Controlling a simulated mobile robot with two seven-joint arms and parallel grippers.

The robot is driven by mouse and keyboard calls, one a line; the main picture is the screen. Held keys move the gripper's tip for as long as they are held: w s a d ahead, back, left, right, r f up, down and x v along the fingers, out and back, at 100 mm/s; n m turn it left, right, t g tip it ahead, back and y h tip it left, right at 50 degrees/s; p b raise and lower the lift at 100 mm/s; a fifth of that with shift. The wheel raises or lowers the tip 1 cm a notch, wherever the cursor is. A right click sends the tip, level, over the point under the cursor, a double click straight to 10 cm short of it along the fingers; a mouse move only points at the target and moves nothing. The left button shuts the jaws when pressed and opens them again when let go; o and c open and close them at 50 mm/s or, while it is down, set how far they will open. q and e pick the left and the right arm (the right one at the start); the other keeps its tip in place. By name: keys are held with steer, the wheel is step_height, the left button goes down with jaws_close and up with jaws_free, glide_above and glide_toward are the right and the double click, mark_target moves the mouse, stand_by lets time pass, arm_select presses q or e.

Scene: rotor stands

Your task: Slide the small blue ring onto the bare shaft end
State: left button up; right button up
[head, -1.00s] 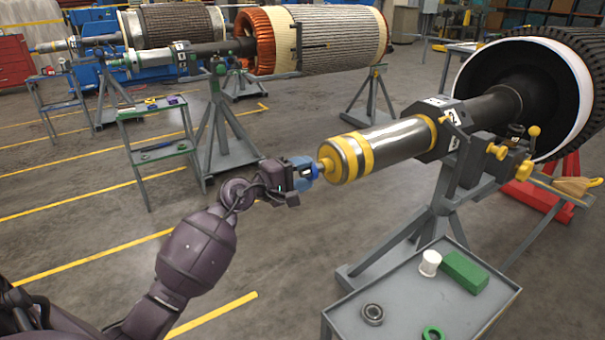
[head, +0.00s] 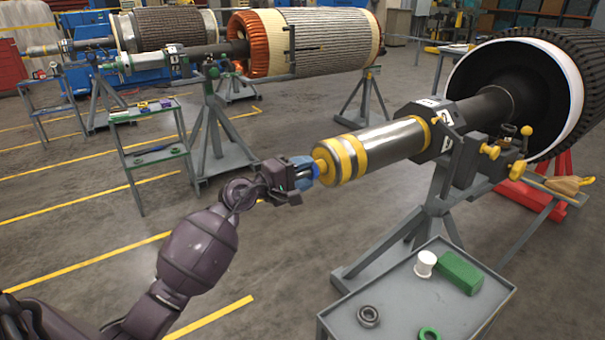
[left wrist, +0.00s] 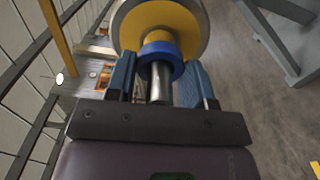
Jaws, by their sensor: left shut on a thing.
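The ring (head: 315,170) also shows at the shaft end in the head view. My left gripper (head: 308,171) is shut on the ring, with one blue finger on each side. Whether the ring touches the yellow part behind it is unclear. My right gripper is not in view.
A grey cart (head: 395,292) at lower right carries a white cup (head: 425,263), a green block (head: 460,272), a dark bearing (head: 368,316) and a green ring (head: 429,334). A grey stand (head: 436,205) supports the shaft. The floor left of it is open.

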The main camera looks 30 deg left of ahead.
arm_select(q)
steer(key=o, duration=1.4)
steer(key=shift+c, duration=0.2)
